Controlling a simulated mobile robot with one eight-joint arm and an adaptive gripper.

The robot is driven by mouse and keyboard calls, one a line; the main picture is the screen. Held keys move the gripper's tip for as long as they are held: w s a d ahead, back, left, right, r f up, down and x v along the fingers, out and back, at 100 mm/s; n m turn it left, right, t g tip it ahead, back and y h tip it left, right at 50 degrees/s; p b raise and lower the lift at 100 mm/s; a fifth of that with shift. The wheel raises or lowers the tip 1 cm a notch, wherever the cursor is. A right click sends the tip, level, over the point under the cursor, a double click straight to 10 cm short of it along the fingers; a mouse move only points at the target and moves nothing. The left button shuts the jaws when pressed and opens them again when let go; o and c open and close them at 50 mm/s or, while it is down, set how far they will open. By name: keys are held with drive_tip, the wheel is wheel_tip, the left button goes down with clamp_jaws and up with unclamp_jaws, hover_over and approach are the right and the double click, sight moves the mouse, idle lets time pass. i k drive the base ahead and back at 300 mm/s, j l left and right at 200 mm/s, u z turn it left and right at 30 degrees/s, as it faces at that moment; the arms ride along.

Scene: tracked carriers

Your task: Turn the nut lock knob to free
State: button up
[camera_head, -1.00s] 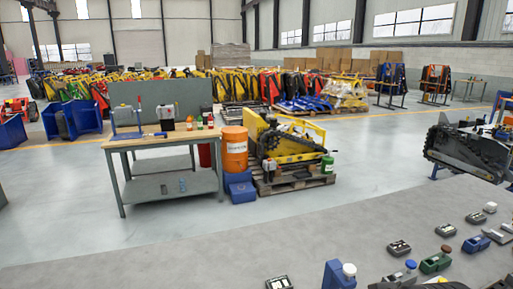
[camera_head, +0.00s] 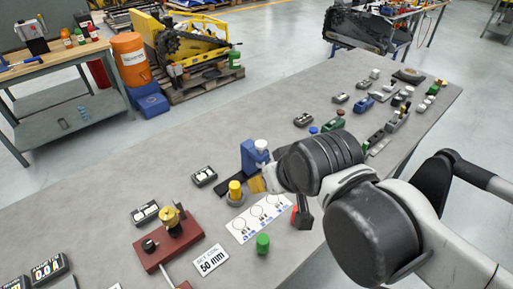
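I cannot tell for sure which part is the nut lock knob. A red-brown block (camera_head: 185,243) lies on the near left part of the grey bench, with an upright brass-coloured piece (camera_head: 172,219) and a small black round knob (camera_head: 149,246) on it. Any marking on the knob is too small to read. My arm reaches in from the right over the bench. A dark part at its end, which looks like my gripper (camera_head: 303,212), shows beside the white card, right of the block and apart from it. Its fingers are mostly hidden by my arm.
The grey bench (camera_head: 110,190) also holds a white card (camera_head: 262,215), a "50 mm" label (camera_head: 211,260), a green knob (camera_head: 263,243), a yellow knob (camera_head: 236,192), a blue block (camera_head: 254,157) and a "0.0 A" display (camera_head: 48,270). Several small devices stand toward the far right.

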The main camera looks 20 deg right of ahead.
sight(149, 246)
drive_tip(key=j+u, duration=0.2)
drive_tip(key=u, duration=0.9)
drive_tip(key=l+u, duration=0.1)
